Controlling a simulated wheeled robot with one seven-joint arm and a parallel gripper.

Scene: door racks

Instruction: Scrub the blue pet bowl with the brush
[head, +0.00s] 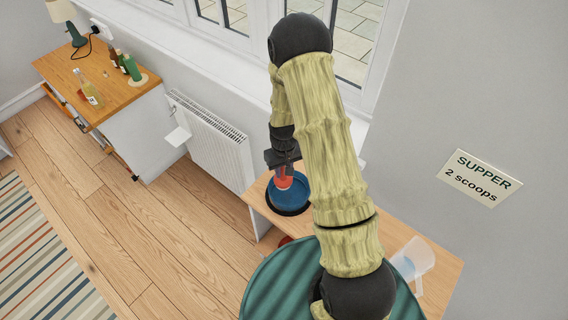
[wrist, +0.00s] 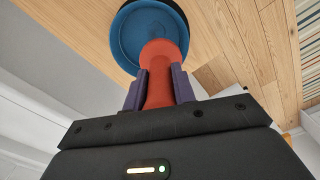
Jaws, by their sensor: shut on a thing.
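The blue pet bowl (head: 289,194) sits on a wooden surface, near its left end in the head view. It also shows at the top of the wrist view (wrist: 124,38). My gripper (head: 284,164) is shut on the red-orange brush (head: 284,182), with a finger on each side of its handle in the wrist view (wrist: 160,88). The brush's far end is over or inside the bowl. I cannot tell whether it touches the bowl's floor. My arm hides part of the bowl's surroundings.
The wooden surface (head: 440,262) carries a clear scoop or jug (head: 414,260) at right. A white radiator (head: 208,138) and window stand behind. A cabinet with bottles (head: 92,96) is at far left. A small red thing (head: 285,240) shows below the bowl. The wooden floor is open at left.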

